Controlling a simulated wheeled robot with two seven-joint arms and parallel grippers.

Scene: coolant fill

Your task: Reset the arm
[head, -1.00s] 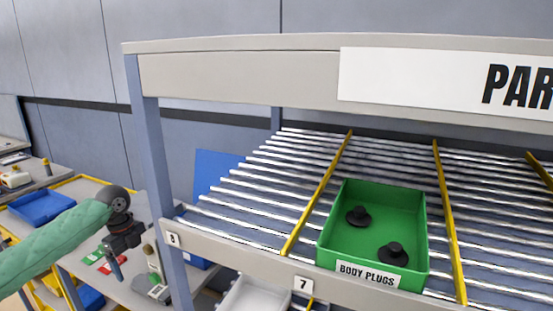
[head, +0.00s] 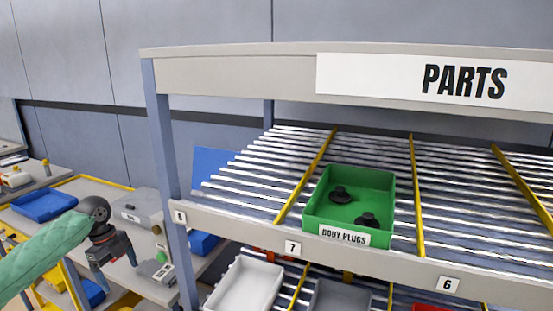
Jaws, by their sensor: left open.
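My left arm comes in from the left in a green sleeve. Its dark left gripper (head: 114,274) points down over the grey workbench, left of the parts rack. The jaws are open and I see nothing between them. My right gripper is not in view.
The parts rack (head: 240,222) fills the right, with roller lanes split by yellow dividers. A green body plugs bin (head: 347,238) in lane 7 holds two black plugs (head: 367,221). A white bin (head: 245,285) sits below. A blue tray (head: 43,205) and grey case (head: 140,207) stand at left.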

